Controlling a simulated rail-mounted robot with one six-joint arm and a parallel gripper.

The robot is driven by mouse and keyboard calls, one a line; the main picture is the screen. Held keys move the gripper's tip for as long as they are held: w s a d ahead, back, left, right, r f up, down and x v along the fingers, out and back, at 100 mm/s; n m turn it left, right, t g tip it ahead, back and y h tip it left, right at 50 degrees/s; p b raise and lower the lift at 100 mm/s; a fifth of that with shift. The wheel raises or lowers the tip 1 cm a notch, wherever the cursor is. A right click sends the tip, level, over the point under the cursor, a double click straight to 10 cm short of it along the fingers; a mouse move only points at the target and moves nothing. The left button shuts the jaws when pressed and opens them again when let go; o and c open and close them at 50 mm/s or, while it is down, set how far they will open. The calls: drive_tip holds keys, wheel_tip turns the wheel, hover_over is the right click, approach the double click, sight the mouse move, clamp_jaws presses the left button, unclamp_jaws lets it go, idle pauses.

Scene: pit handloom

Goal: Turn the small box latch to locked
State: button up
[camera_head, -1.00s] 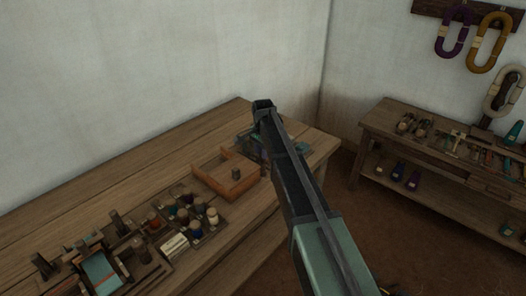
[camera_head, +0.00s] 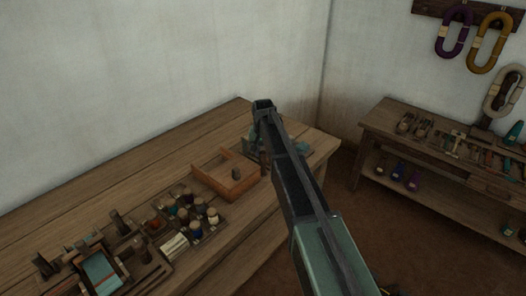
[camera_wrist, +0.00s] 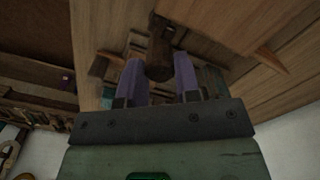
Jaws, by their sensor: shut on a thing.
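In the wrist view, my gripper (camera_wrist: 159,66) has its two purple fingers on either side of a dark brown rounded wooden piece (camera_wrist: 160,48), which looks like the latch's handle. The fingers are shut on it. The piece points in between them from the wooden surface behind. Whether the latch is turned to locked cannot be told. In the head view, my dark arm reaches to the far right end of the table and hides most of the gripper and the small box there.
An open orange-brown wooden tray (camera_head: 239,190) with a small dark peg stands close left of my gripper. Several bobbins (camera_head: 198,207) sit in a rack nearer the front. The wooden table (camera_head: 120,172) is bare along its back. A side shelf (camera_head: 440,188) stands at the right.

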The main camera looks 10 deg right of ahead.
sight(263, 152)
idle(0.3)
drive_tip(key=o, duration=0.9)
wheel_tip(263, 152, up, 11)
drive_tip(key=p, duration=1.1)
drive_tip(key=shift+f, duration=0.1)
